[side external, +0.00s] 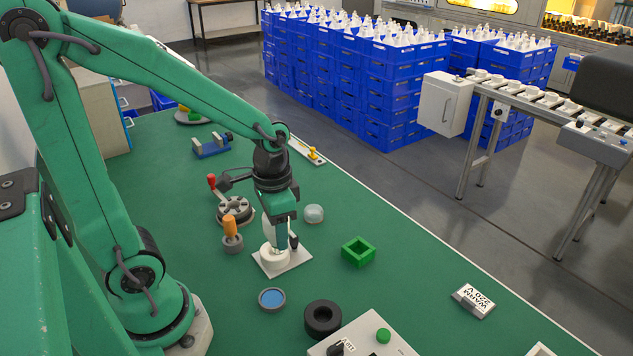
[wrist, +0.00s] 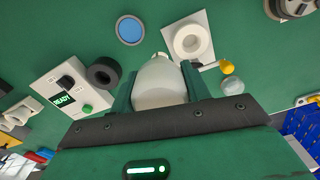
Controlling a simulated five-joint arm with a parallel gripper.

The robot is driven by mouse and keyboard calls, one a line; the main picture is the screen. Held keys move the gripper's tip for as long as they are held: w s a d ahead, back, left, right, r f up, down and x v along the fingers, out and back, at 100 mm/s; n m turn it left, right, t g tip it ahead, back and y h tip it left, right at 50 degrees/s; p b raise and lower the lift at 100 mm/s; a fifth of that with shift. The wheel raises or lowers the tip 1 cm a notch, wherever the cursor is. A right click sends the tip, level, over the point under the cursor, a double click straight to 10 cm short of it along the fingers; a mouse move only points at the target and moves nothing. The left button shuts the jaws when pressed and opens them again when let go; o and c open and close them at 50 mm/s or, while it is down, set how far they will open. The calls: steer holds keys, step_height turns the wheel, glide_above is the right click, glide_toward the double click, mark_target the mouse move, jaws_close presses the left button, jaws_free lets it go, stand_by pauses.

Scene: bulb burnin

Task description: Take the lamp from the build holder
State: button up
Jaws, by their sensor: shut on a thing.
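My gripper (side external: 281,232) points down over the left-middle of the green bench and is shut on a white lamp (side external: 267,227). In the wrist view the lamp (wrist: 160,84) sits between the two green fingers, its rounded body toward me. A white ring-shaped holder on a square plate (side external: 273,259) stands below the gripper in the side view. In the wrist view this holder (wrist: 192,42) shows beyond and to the right of the lamp, with its ring opening visible. The lamp's lower end is partly hidden, so its exact gap to the ring is unclear.
A green square frame (side external: 358,252), translucent puck (side external: 314,214), orange-handled tool (side external: 231,232) and red-handled device (side external: 234,210) surround the holder. Nearer are a blue-lined cup (side external: 272,299), black ring (side external: 323,318) and control box (side external: 374,337). The bench to the right is mostly clear.

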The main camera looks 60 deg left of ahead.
steer(key=s+d+r, duration=0.1)
steer(key=d+r, duration=0.2)
steer(key=d, duration=0.2)
steer(key=shift+s+d+r, duration=0.25)
steer(key=shift+s+d, duration=0.05)
steer(key=shift+s, duration=0.1)
steer(key=shift+r, duration=0.1)
stand_by(0.4)
steer(key=shift+r, duration=2.15)
